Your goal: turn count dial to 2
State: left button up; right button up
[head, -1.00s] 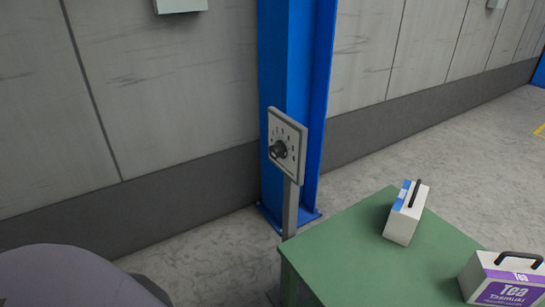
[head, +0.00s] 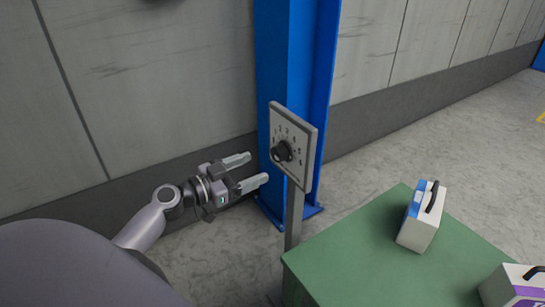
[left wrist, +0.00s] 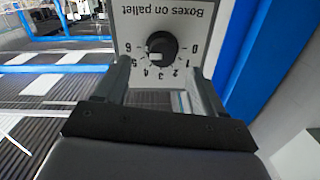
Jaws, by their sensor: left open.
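The count dial is a black knob (head: 281,151) on a pale square panel (head: 305,150) on a grey post, with numbers around the knob. In the left wrist view the panel appears upside down, labelled "Boxes on pallet", with 0 to 6 around the knob (left wrist: 161,48). A small light mark on the knob seems to face about 4, but it is too small to be sure. My left gripper (head: 252,169) is open and empty, left of and slightly below the knob, apart from it. Its two fingers show below the knob in the left wrist view. My right gripper is not in view.
A blue column (head: 285,60) stands right behind the panel. A green table (head: 375,255) is at the lower right, bearing a white and blue box (head: 420,225) and a purple and white box (head: 515,290). Grey floor is clear beyond it.

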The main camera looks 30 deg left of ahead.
aim_at(275, 155)
pick_arm(q)
jog(key=x, duration=0.2)
jog(key=p+x, duration=0.1)
jog(key=x, duration=0.1)
jog(key=r+p+x, duration=0.1)
jog(key=x, duration=0.1)
jog(key=shift+a, duration=0.2)
jog(key=shift+w+d, duration=0.25)
jog(key=shift+w, duration=0.4)
jog(key=shift+f, duration=0.1)
jog(key=c, duration=1.1)
